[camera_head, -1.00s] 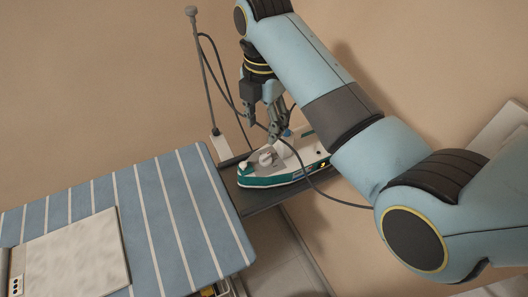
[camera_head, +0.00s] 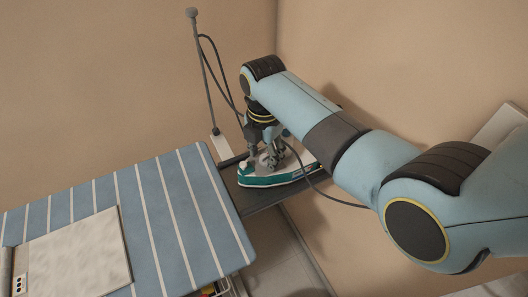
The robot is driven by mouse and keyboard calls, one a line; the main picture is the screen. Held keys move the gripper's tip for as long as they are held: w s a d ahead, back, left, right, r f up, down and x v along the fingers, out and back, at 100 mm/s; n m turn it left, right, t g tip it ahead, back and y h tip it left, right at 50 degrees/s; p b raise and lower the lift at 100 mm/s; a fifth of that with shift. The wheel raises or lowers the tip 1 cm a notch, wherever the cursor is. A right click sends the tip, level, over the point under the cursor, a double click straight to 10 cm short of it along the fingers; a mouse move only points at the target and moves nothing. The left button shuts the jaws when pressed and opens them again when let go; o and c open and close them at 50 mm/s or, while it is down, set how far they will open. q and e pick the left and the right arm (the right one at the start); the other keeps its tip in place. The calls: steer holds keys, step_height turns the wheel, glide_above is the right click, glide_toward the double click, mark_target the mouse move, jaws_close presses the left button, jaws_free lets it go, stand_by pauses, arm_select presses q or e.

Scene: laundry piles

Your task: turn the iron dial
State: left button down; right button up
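The iron (camera_head: 270,180), white on top with a teal lower edge, lies on a dark shelf (camera_head: 262,199) at the end of the ironing board. My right gripper (camera_head: 268,164) points down right at the top of the iron, at its dial area. The fingers cover the dial, so I cannot see it, nor whether they touch it or how far apart they are. The iron's rear part is partly behind my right arm. My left gripper is not in view.
The blue and white striped ironing board (camera_head: 180,215) stands at the left, with a pale flat panel (camera_head: 75,258) on it. A grey pole (camera_head: 205,75) with a dark cord (camera_head: 312,184) rises behind the iron. Walls are close behind.

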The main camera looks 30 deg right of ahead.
jaws_close()
steer(key=m, duration=0.4)
steer(key=shift+w, duration=0.1)
steer(key=m, duration=0.4)
steer(key=shift+w+m, duration=0.1)
steer(key=shift+m, duration=0.2)
steer(key=m, duration=0.4)
steer(key=shift+w, duration=0.1)
steer(key=m, duration=0.4)
steer(key=shift+d, duration=0.15)
steer(key=shift+m, duration=0.4)
